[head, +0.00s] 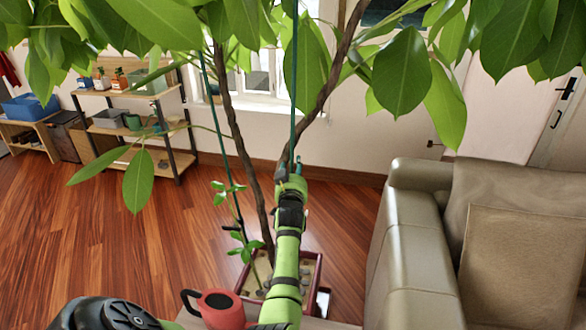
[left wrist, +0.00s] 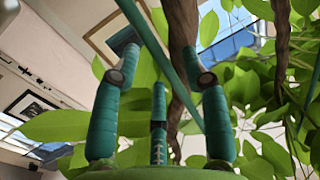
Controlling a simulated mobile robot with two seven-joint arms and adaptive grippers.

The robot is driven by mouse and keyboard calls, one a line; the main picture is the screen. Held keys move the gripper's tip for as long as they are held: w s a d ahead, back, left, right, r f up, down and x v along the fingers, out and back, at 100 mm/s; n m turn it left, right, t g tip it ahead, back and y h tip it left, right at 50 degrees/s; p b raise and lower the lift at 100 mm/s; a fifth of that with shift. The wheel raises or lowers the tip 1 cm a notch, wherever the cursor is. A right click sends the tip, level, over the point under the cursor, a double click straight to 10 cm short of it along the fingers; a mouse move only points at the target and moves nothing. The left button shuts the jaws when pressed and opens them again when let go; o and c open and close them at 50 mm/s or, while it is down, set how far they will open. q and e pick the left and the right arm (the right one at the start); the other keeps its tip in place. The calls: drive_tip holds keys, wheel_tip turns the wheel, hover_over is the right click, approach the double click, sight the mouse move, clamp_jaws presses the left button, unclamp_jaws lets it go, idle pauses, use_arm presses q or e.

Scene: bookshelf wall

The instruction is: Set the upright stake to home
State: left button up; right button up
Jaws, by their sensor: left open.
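A thin teal stake (head: 294,95) stands nearly upright in front of the plant's right brown stem. Its lower part is hidden behind my arm in the head view. My left gripper (head: 290,168) is at the stake, pointing away from me. In the left wrist view, my left gripper (left wrist: 163,72) has its teal fingers spread apart. A teal stake (left wrist: 160,48) crosses slantwise between the fingers in the picture, with a brown stem behind it. I cannot tell whether it touches a finger. A second teal stake (head: 212,100) leans along the left stem. My right gripper is not in view.
Large green leaves (head: 402,72) hang over the top. The plant stands in a dark red planter (head: 317,272). A red mug-like vessel (head: 220,302) with a black handle is near the bottom. A grey sofa (head: 410,240) stands right; shelves (head: 135,100) stand back left. Wooden floor is clear at left.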

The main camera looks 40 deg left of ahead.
use_arm(q)
clamp_jaws()
wheel_tip(320, 180, down, 7)
drive_tip(key=b, duration=0.5)
drive_tip(key=shift+b, duration=0.4)
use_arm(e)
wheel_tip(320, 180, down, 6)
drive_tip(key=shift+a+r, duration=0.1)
use_arm(q)
unclamp_jaws()
drive_tip(key=shift+s, duration=0.1)
drive_tip(key=shift+a+r, duration=0.1)
